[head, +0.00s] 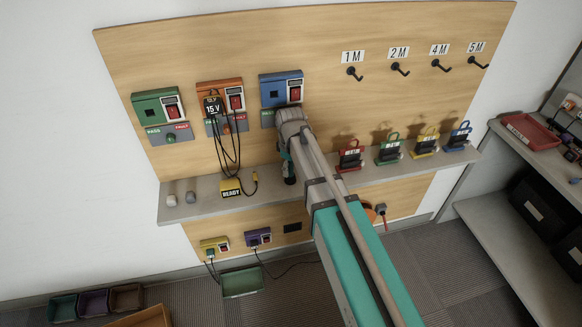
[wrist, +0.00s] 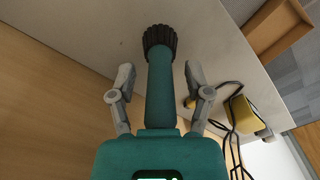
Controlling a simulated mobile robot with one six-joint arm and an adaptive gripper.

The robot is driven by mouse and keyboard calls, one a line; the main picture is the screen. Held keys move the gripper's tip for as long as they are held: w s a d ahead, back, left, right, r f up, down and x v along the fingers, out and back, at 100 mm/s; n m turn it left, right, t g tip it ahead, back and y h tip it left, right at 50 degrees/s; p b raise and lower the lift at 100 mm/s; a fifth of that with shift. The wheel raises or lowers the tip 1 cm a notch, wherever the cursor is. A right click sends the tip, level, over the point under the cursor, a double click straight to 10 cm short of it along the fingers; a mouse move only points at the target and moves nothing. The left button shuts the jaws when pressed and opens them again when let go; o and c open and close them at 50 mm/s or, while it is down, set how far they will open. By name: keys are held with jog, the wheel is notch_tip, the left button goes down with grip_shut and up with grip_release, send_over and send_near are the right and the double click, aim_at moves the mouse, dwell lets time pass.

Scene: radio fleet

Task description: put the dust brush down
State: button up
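The dust brush (wrist: 160,85) has a teal handle and a dark, ribbed end, and points away from me down the middle of the wrist view. My gripper (wrist: 159,71) has one grey finger on each side of the handle, with a visible gap on both sides, so it is open around it. The handle's near end meets a teal body with a small lit display. In the head view my gripper (head: 289,172) is low over the shelf (head: 325,185), below the blue box, largely hidden by my arm. I cannot tell whether the dark end touches the shelf.
A yellow READY block (head: 231,187) with cables lies on the shelf to the left; two small grey cylinders (head: 180,198) stand farther left. Red (head: 350,158), green (head: 389,152), yellow (head: 426,147) and blue (head: 460,137) padlock-like items stand to the right. Cables hang from the orange box (head: 220,95).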

jog(key=shift+r, duration=0.1)
dwell(0.3)
notch_tip(320, 180, up, 12)
jog(key=p, duration=1.2)
dwell(0.9)
jog(key=s+d+m, duration=0.6)
jog(key=s+d, duration=0.1)
jog(key=d, duration=0.3)
jog(key=s+d+m, duration=0.6)
jog(key=s+d, duration=0.1)
jog(key=d, duration=0.3)
